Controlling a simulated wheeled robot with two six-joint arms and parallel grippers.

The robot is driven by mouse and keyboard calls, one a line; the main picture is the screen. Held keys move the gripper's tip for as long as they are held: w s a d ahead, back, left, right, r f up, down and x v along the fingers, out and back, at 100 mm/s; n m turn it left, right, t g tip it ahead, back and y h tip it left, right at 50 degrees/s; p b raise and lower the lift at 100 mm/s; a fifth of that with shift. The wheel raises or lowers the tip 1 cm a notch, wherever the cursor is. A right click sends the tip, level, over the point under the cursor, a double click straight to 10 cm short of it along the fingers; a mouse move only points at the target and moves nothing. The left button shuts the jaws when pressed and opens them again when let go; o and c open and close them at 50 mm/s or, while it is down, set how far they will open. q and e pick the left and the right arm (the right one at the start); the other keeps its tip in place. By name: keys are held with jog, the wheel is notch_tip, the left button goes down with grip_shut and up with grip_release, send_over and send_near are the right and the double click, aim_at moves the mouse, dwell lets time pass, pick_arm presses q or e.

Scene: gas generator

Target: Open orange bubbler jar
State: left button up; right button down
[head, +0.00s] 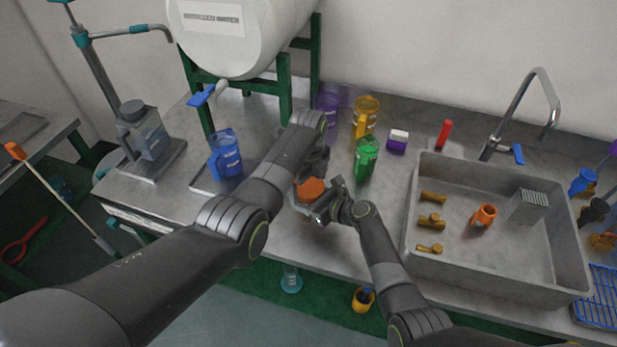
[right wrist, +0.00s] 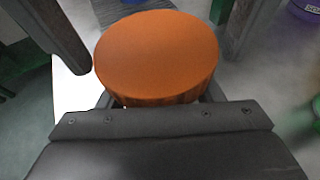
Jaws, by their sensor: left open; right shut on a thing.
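The orange bubbler jar shows mostly as its round orange lid (head: 311,188), near the front edge of the counter. The lid sits on the jar and fills the middle of the right wrist view (right wrist: 156,52). My right gripper (head: 318,208) is shut on the jar below the lid; the jar's body is mostly hidden by it. My left gripper (head: 313,165) is open just above and behind the lid. In the right wrist view, its two dark fingers stand on either side of the lid, apart from it.
A blue jug (head: 225,158) stands left. A purple jug (head: 327,105), yellow jug (head: 366,115) and green cup (head: 367,158) stand behind the grippers. A grey sink (head: 500,245) with several small parts is at right. A large white tank (head: 240,35) on a green frame is overhead.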

pick_arm(q)
jog(key=c, duration=1)
jog(key=n, duration=0.6)
jog(key=shift+n, duration=0.4)
jog(key=o, duration=1.1)
jog(key=shift+c, duration=0.2)
